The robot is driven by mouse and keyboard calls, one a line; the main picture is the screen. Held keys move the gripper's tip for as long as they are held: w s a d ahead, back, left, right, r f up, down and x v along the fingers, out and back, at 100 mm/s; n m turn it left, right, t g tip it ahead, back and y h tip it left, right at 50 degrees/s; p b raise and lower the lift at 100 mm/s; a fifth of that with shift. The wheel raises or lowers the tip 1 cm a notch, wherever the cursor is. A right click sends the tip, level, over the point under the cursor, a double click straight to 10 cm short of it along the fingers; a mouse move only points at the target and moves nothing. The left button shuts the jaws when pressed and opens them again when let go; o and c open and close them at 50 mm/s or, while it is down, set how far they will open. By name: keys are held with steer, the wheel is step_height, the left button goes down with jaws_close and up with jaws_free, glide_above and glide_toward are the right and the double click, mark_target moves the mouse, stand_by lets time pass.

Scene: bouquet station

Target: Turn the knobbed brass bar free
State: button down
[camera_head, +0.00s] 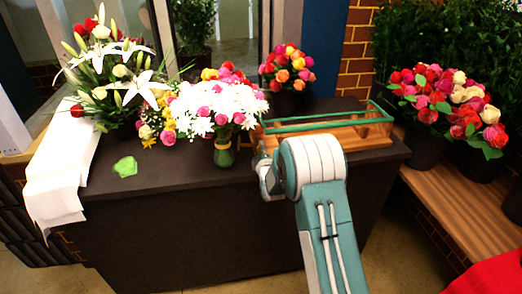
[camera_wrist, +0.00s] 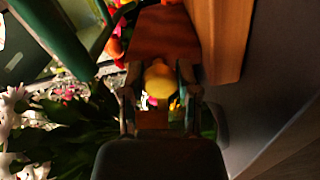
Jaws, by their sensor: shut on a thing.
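In the wrist view, a rounded yellow knob (camera_wrist: 158,80), which looks like the knob of the brass bar, sits between the two fingers of my gripper (camera_wrist: 157,76). The fingers are shut on it from both sides. The rest of the bar is hidden or too dark to tell. In the head view my arm hides the gripper and the knob. My arm reaches to the front of a wooden box with a green rim (camera_head: 372,131) at the right end of the dark counter (camera_head: 150,182).
White daisies in a glass vase (camera_head: 223,152) stand just left of my arm. White lilies (camera_head: 113,75) and a white cloth (camera_head: 62,175) are at the left, near a green patch (camera_head: 125,167). Potted roses (camera_head: 432,95) stand on a wooden bench (camera_head: 455,205) at the right.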

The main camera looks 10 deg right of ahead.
steer(key=shift+a+f+n, duration=0.15)
steer(key=shift+n, duration=1.05)
steer(key=shift+c, duration=1.6)
jaws_free()
steer(key=shift+a, duration=0.1)
steer(key=s, duration=1.2)
steer(key=shift+w, duration=0.1)
